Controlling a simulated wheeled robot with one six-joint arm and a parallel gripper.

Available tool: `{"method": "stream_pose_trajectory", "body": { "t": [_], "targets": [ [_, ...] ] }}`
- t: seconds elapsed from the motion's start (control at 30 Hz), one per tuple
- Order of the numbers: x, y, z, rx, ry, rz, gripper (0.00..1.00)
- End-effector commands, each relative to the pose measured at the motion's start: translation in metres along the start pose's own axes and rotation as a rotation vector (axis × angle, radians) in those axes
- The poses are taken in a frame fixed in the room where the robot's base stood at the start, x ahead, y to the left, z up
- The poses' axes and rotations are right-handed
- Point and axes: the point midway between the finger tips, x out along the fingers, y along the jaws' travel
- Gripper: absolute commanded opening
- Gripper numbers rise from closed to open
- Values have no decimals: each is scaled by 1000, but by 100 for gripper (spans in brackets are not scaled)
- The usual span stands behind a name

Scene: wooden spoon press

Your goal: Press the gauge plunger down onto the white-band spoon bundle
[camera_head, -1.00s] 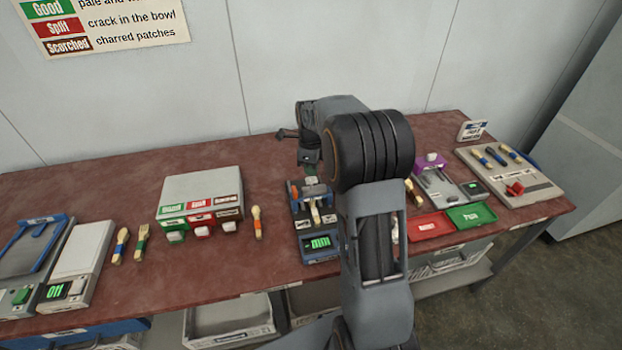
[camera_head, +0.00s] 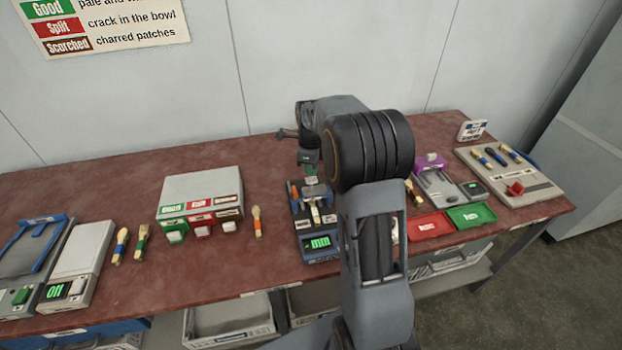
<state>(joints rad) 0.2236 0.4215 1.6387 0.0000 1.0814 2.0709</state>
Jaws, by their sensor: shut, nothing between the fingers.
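The gauge (camera_head: 320,243) is a dark device with blue parts and a lit green display, on the bench just left of my arm. Its grey plunger part (camera_head: 314,191) is near its back. A pale spoon bundle (camera_head: 316,214) lies in it below the plunger part; its band colour is too small to tell. My gripper (camera_head: 311,178) is shut and empty, pointing down right over the plunger part. Whether the fingertips touch it I cannot tell. My arm hides the gauge's right side.
A grey box with three labelled chutes (camera_head: 200,190) stands to the left, with a loose spoon (camera_head: 257,222) beside it. A red tray (camera_head: 430,226) and a green tray (camera_head: 472,216) lie to the right.

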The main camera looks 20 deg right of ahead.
Motion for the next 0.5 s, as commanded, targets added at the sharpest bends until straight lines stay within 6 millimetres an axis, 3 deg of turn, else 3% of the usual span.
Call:
{"method": "stream_pose_trajectory", "body": {
  "t": [0.5],
  "targets": [
    [4,0,0,0,0,0,0]
  ]
}}
